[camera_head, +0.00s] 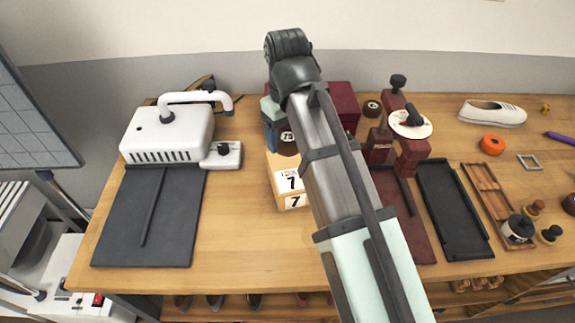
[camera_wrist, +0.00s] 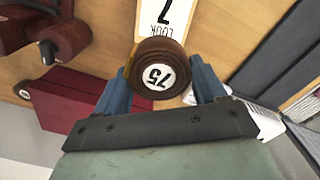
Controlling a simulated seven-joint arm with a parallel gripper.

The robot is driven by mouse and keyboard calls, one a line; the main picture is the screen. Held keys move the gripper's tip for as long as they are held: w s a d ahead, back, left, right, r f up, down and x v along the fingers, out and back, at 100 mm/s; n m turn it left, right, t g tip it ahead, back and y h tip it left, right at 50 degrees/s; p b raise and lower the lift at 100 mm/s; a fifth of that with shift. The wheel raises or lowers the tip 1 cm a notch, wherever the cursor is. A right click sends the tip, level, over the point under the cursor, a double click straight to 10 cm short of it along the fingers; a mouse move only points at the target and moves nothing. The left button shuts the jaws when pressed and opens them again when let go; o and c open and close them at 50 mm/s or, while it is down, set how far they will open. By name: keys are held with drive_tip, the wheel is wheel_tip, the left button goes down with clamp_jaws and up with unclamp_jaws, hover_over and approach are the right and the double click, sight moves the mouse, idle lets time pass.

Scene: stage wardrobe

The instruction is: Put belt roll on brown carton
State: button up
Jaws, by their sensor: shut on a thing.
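The belt roll (camera_wrist: 160,68) is a dark brown coil with a round white "75" label. It sits between the two blue fingers of my gripper (camera_wrist: 160,84) in the wrist view, label toward the camera. In the head view my gripper (camera_head: 277,126) is shut on the belt roll (camera_head: 289,140), which shows just behind the carton's top edge. The brown carton (camera_head: 290,182) is a small tan box with white "7" labels. One label shows beyond the roll in the wrist view (camera_wrist: 166,22). I cannot tell whether roll and carton touch.
A white press (camera_head: 165,135) with a dark mat (camera_head: 150,220) stands left. A dark red box (camera_head: 343,103) is behind my arm. Dark red stands, a black tray (camera_head: 450,210) and a white shoe (camera_head: 491,113) are right. Bare table lies left of the carton.

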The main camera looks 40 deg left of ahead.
sight(287, 168)
drive_tip(key=shift+f, duration=3.85)
drive_tip(key=shift+f, duration=0.1)
drive_tip(key=o, duration=1.1)
drive_tip(key=shift+r, duration=3.9)
